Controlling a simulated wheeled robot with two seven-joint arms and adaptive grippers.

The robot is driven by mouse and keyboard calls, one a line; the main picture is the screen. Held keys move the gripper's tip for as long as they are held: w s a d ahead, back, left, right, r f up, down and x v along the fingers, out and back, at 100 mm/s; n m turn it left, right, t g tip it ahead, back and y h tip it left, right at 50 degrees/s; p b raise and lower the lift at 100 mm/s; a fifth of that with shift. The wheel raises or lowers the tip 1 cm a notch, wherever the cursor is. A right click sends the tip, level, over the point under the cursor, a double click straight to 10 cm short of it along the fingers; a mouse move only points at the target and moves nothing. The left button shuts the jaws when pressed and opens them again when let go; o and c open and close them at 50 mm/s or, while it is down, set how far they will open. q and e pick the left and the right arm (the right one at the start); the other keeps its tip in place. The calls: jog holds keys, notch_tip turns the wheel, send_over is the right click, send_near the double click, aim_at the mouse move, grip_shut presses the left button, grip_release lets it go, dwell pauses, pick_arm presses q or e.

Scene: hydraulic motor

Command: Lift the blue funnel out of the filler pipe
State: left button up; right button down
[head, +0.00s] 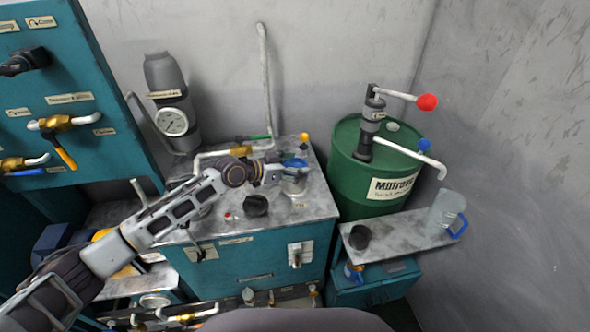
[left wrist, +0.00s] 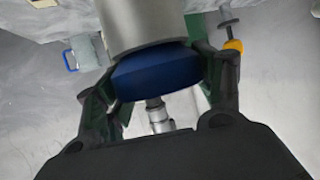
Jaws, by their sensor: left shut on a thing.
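The blue funnel (head: 295,163) sits at the top of the short silver filler pipe (head: 296,186) on the teal cabinet's grey top. My left gripper (head: 283,173) reaches it from the left and is shut on it. In the left wrist view the blue funnel (left wrist: 155,75) lies between the two fingers of my left gripper (left wrist: 164,78), one finger on each side. The wide grey cylinder of the filler pipe (left wrist: 140,22) adjoins the blue part. I cannot tell how deep the funnel's spout is in the pipe. My right gripper is not in view.
A green drum (head: 350,165) with a hand pump (head: 372,125) stands just right of the cabinet top (head: 235,228). A dark cap (head: 255,206) lies on the top. A clear jug with a blue handle (head: 446,210) stands on a lower shelf. A gauge (head: 173,121) is behind left.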

pick_arm(q)
notch_tip(320, 180, up, 10)
dwell(0.6)
